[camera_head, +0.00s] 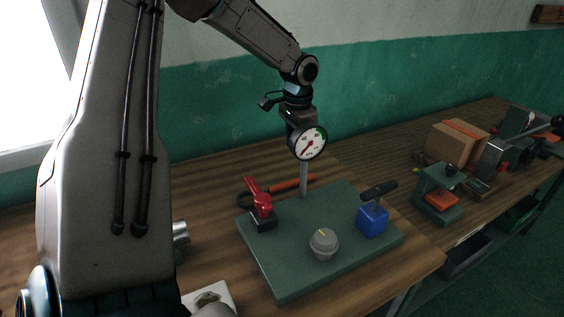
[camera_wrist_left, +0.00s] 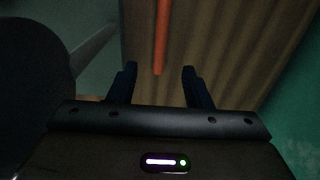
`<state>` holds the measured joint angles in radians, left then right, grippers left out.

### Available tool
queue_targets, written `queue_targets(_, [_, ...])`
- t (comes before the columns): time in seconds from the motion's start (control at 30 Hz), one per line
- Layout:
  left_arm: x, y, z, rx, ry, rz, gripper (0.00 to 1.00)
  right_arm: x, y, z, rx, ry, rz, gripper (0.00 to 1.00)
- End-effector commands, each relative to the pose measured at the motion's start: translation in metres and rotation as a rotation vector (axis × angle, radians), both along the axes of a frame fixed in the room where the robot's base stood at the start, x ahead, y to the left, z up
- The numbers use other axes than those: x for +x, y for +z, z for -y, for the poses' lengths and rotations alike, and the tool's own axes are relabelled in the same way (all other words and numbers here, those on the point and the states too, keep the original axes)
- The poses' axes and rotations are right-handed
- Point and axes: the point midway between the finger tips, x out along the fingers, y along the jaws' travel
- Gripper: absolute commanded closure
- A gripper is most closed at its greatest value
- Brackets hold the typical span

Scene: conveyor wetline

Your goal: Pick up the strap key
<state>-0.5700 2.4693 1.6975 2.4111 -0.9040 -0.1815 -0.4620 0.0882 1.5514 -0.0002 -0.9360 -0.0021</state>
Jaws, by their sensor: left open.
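The strap key has an orange handle (camera_head: 292,184) and a dark strap loop at its left end. It lies on the wooden bench behind the green plate, partly hidden by the gauge post. In the left wrist view, the orange handle (camera_wrist_left: 161,36) runs lengthwise ahead of the fingertips, in line with the gap. My left gripper (camera_wrist_left: 158,70) is open and empty, its dark fingers apart. In the head view my left wrist reaches down above the strap key, and the fingers are hidden behind the gauge. My right gripper is not in view.
A round gauge (camera_head: 308,143) on a post stands before the strap key. The green plate (camera_head: 290,277) carries a red-handled valve (camera_head: 262,204), a grey knob (camera_head: 323,243) and a blue valve (camera_head: 372,219). A green stand (camera_head: 440,193) and cardboard box (camera_head: 455,145) are right. The green wall is behind.

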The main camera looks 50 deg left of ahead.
Motion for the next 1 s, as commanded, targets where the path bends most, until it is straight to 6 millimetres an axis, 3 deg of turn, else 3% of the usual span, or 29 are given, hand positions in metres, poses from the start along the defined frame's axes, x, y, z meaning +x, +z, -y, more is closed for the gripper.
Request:
queue_targets(0.4, [-0.001, -0.054, 0.000, 0.001, -0.001, -0.002, 0.55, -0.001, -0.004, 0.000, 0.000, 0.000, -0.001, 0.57])
queue_targets(0.57, [-0.001, -0.064, -0.001, -0.001, 0.000, -0.001, 0.55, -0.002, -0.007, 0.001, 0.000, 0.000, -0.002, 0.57])
queue_targets(0.8, [-0.005, -0.095, -0.003, 0.001, 0.000, -0.004, 0.55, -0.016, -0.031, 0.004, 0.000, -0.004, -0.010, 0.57])
queue_targets(1.0, [-0.004, -0.113, -0.003, 0.001, 0.000, -0.002, 0.55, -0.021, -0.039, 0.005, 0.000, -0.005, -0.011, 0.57])
